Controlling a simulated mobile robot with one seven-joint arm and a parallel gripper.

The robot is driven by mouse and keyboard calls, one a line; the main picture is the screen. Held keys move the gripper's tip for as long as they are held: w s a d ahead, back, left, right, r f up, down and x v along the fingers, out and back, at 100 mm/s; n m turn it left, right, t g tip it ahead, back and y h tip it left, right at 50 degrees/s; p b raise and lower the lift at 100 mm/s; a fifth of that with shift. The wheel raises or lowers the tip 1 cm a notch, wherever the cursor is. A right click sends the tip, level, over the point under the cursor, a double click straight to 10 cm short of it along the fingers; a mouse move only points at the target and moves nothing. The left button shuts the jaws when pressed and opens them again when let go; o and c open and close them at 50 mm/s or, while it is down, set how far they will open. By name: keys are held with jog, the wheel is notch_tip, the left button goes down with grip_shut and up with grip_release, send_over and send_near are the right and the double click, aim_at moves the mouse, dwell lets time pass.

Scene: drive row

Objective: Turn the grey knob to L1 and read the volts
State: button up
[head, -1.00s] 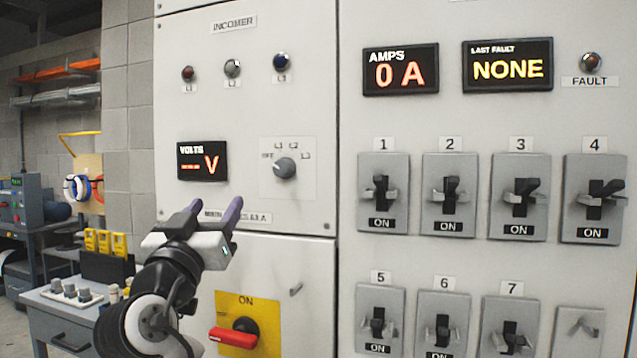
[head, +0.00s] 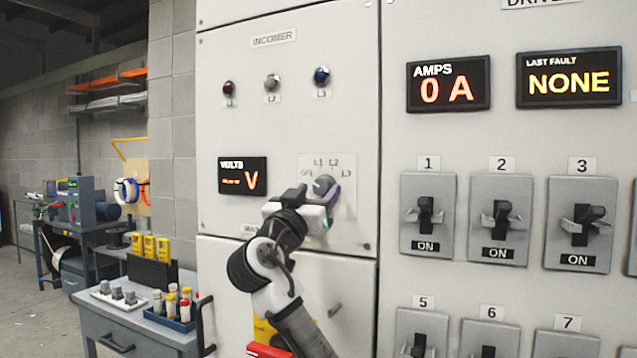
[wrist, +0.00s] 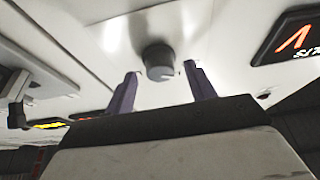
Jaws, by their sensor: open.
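The grey knob (head: 323,185) sits on a pale plate on the incomer panel, with OFF, L1, L2 and L3 printed around it. Its pointer is hard to make out. My gripper (head: 318,192) is open at the knob, with one purple finger to each side in the head view. In the wrist view the knob (wrist: 159,62) shows beyond and between the open fingertips (wrist: 160,73), not clasped. The volts display (head: 242,176), left of the knob, shows dashes and a V.
Three lamps (head: 272,82) are above the display. Numbered breaker switches (head: 427,214) marked ON fill the panel at right. A red handle (head: 268,350) is below my arm. A bench with a blue tray (head: 172,318) stands at left.

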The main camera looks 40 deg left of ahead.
jog(key=shift+x, duration=0.8)
jog(key=c, duration=1)
jog(key=shift+o, duration=0.2)
jog(key=shift+m, duration=0.3)
jog(key=m+h+b, duration=0.1)
jog(key=m+h, duration=0.1)
jog(key=m, duration=0.1)
jog(key=shift+s+a+m+b, duration=0.1)
jog(key=shift+a+m+b, duration=0.05)
jog(key=shift+m+b, duration=0.2)
jog(key=shift+r+m+h, duration=0.1)
jog(key=shift+m+h, duration=0.75)
jog(key=shift+m, duration=0.8)
jog(key=shift+r+m+h, duration=0.1)
jog(key=shift+m+h, duration=0.75)
jog(key=shift+m, duration=1.05)
